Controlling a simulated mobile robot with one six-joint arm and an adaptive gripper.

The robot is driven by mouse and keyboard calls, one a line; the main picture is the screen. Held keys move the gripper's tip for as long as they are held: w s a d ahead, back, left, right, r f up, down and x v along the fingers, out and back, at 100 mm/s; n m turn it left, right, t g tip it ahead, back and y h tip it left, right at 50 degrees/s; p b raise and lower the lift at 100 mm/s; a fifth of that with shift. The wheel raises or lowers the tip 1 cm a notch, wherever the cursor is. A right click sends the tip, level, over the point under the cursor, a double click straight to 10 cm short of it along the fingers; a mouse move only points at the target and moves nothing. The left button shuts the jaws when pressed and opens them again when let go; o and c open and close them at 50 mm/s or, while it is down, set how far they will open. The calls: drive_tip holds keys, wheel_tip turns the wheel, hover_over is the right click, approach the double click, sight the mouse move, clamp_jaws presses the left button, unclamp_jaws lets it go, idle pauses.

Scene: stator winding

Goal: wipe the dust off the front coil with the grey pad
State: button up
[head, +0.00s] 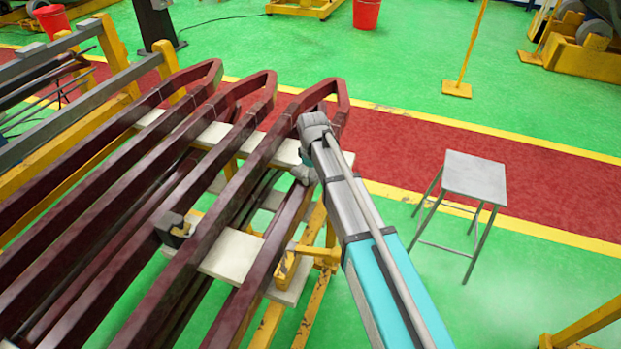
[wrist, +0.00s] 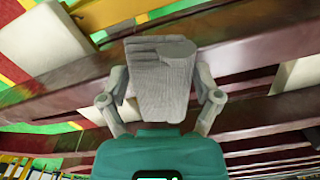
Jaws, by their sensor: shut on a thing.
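The front coil (head: 343,97) is the dark red-brown bar loop nearest my arm, on the right of a row of similar coils. My gripper (wrist: 161,84) is shut on the grey pad (wrist: 160,58), with one finger on each side of it. In the wrist view a dark coil bar (wrist: 60,94) runs across behind the pad. I cannot tell whether the pad touches it. In the head view my arm reaches over the coil's far end and hides part of it. I cannot make out dust clearly.
Pale support boards (head: 232,254) on a yellow frame (head: 265,325) carry the coils. A small dark block (head: 174,229) sits among the bars. A grey stool (head: 474,178) stands to the right. A yellow post (head: 457,89) and red bucket (head: 366,13) stand farther back. The green floor between is clear.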

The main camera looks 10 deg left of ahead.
drive_tip(key=shift+w, duration=0.2)
idle(0.3)
drive_tip(key=shift+w+d, duration=0.15)
drive_tip(key=shift+w, duration=0.6)
drive_tip(key=shift+w+d, duration=0.15)
drive_tip(key=shift+w, duration=0.6)
drive_tip(key=shift+w+d, duration=0.15)
drive_tip(key=shift+w, duration=0.75)
drive_tip(key=shift+w+d, duration=0.1)
drive_tip(key=shift+w, duration=0.75)
drive_tip(key=shift+r, duration=0.1)
drive_tip(key=shift+r+p, duration=2.9)
drive_tip(key=shift+p, duration=0.15)
wheel_tip(320, 180, up, 3)
drive_tip(key=p, duration=0.3)
